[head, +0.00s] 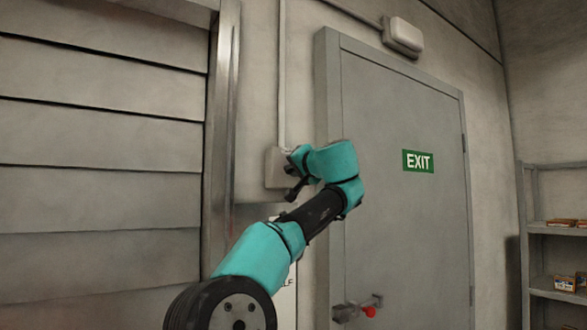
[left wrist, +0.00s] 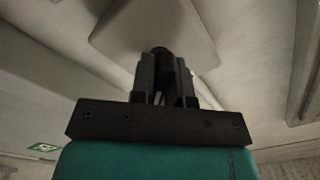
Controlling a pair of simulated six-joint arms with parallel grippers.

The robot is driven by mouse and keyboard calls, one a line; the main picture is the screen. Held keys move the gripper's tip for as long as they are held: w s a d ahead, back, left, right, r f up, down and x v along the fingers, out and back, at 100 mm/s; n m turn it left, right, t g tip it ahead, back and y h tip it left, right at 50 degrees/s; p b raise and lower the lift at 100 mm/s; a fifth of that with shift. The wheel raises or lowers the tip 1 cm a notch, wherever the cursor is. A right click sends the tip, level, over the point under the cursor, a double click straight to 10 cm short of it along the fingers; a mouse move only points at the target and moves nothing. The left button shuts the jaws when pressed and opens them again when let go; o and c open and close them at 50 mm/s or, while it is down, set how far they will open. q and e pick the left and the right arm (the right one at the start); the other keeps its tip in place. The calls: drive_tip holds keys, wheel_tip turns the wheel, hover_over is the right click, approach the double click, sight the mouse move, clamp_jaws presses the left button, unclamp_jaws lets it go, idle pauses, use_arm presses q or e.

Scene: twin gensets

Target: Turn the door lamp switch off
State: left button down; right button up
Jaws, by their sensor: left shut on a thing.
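The door lamp switch is a pale grey box (head: 273,168) on the wall left of the exit door, with a conduit running up from it. My left gripper (head: 291,172) is at the front of this box and partly covers it. In the left wrist view the box shows as a pale plate (left wrist: 195,22) beyond the fingers. There my left gripper (left wrist: 162,62) is shut on a small dark switch knob (left wrist: 158,51) that is mostly hidden between the fingers. The knob's setting cannot be read. My right gripper is in neither view.
A grey door (head: 400,180) with a green EXIT sign (head: 418,161) and a red-ended handle (head: 369,311) stands right of the switch. A pale lamp (head: 403,36) is above it. A slatted shutter (head: 100,150) is at left, a shelf (head: 550,228) at right.

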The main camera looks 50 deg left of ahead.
use_arm(q)
drive_tip(key=n, duration=0.5)
drive_tip(key=shift+n, duration=2.4)
drive_tip(key=c, duration=1.1)
unclamp_jaws()
drive_tip(key=shift+d, duration=0.1)
drive_tip(key=s+d, duration=0.3)
drive_tip(key=d, duration=1.4)
